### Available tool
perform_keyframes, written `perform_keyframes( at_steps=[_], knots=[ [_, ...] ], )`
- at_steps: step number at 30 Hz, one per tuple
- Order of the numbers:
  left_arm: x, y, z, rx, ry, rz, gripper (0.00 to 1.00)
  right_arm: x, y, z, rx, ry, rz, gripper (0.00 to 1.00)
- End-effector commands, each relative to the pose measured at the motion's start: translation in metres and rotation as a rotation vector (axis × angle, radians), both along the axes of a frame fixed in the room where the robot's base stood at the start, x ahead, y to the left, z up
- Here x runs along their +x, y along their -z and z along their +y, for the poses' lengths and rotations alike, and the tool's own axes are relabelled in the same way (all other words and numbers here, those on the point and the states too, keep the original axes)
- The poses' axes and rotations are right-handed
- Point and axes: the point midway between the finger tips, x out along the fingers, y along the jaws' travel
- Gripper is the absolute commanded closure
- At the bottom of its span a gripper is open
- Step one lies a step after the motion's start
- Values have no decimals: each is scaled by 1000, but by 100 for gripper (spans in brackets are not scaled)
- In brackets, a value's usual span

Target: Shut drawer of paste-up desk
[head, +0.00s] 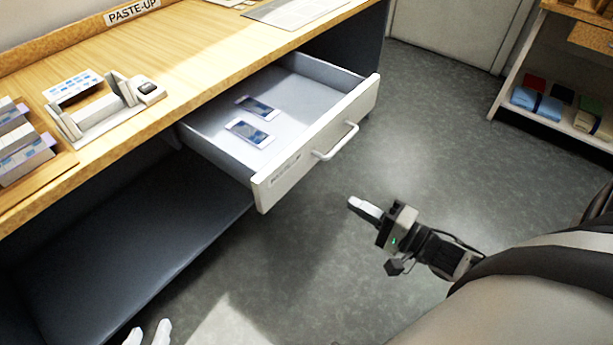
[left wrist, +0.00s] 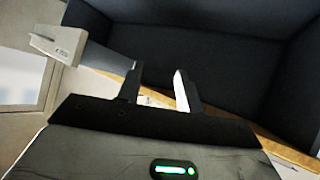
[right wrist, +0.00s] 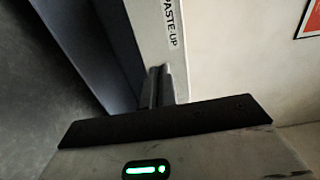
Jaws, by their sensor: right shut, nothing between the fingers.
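The paste-up desk (head: 185,62) has its drawer (head: 205,128) pulled well out. The drawer front is pale with a white bar handle (head: 338,143) and a small label. Two small cards or phone-like items (head: 250,132) lie inside. My right gripper (head: 356,204) is shut and empty, in front of the drawer and apart from the handle. The right wrist view shows its closed fingers (right wrist: 157,86) before a pale panel marked PASTE-UP (right wrist: 172,22). My left gripper (head: 147,333) is open and empty at the bottom left; its spread fingers show in the left wrist view (left wrist: 160,88).
The desktop holds a tape-dispenser-like device (head: 95,108) and a wooden tray (head: 45,178) with stacks of cards. Below is a dark shelf (head: 130,235). A shelf rack (head: 545,110) stands at the right. The floor (head: 440,130) between is clear.

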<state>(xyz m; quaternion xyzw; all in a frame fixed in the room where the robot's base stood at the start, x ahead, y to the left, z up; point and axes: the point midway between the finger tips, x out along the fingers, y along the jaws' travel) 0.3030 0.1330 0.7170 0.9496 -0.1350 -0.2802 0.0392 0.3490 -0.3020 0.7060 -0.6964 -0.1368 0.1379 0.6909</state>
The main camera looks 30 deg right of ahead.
Motion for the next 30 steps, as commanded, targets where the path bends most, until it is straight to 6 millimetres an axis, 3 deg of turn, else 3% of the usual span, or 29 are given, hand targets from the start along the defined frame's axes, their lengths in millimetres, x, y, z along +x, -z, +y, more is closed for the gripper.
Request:
perform_keyframes(
  at_steps=[5,15,21,30],
  knots=[
    [0,1,0,0,-2,-1,64,18,-2,7,12,-3,-5,100],
    [2,3,0,1,-2,-8,64,84,-1,35,11,-1,-5,100],
    [3,2,0,1,-2,-19,64,114,-1,47,10,-1,-2,100],
    [4,0,0,0,-1,-24,64,129,-1,53,9,-1,0,100]
  ],
)
